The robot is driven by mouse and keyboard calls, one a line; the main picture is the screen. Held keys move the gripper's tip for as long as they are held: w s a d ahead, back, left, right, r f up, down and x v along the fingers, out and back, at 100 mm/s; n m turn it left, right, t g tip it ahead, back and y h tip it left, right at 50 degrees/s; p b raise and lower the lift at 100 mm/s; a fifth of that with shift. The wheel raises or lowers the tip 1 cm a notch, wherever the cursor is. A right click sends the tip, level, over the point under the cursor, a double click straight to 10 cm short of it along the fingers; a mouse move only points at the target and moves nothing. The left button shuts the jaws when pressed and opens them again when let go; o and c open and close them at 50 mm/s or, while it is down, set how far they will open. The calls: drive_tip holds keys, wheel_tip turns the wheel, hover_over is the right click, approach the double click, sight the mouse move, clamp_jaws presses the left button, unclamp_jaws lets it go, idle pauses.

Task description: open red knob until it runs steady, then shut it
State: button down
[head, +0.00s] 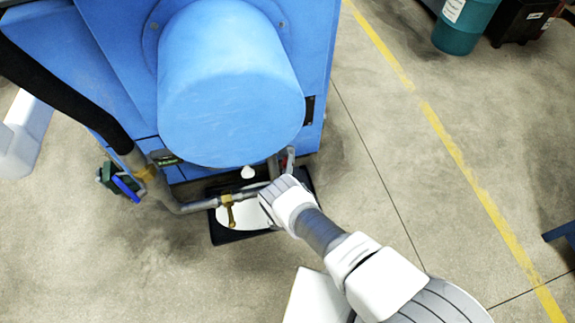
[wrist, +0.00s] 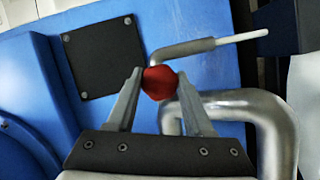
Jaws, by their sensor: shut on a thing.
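The red knob (wrist: 159,82) shows in the wrist view as a small rounded red piece on the pipework in front of the blue machine (wrist: 215,75). My gripper (wrist: 160,90) has one finger on each side of the knob and is shut on it. In the head view my gripper (head: 272,196) is at the pipe below the blue machine (head: 230,90), and it hides the knob there. A grey metal pipe (wrist: 280,125) bends close by on the right of the fingers. I cannot tell from these frames whether anything is flowing.
A brass-handled valve (head: 229,208) sits on the pipe left of my gripper, above a black tray (head: 222,238) with a white round thing in it. A black hose (head: 70,85) runs down the machine's left.

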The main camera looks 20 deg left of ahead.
drive_tip(key=shift+c, duration=1.5)
unclamp_jaws()
drive_tip(key=shift+s, duration=0.15)
